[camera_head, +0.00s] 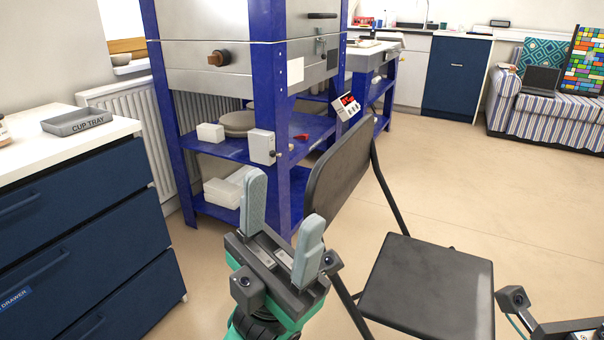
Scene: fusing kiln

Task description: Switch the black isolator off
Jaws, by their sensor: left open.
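The blue-framed kiln (250,55) stands at centre left. A pale grey box (262,147) on its front blue leg has a small dark knob on its right side; this may be the black isolator, but its setting is too small to read. My left gripper (281,215) is open and empty, with pale fingers pointing up, in front of and below that box in the picture. It appears apart from the box. Part of my right gripper shows in the bottom right corner, with its fingertips out of view.
A black folding chair (430,285) stands close to the right of my left gripper. Blue drawers with a cup tray (78,122) stand at left. Floor is open at right.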

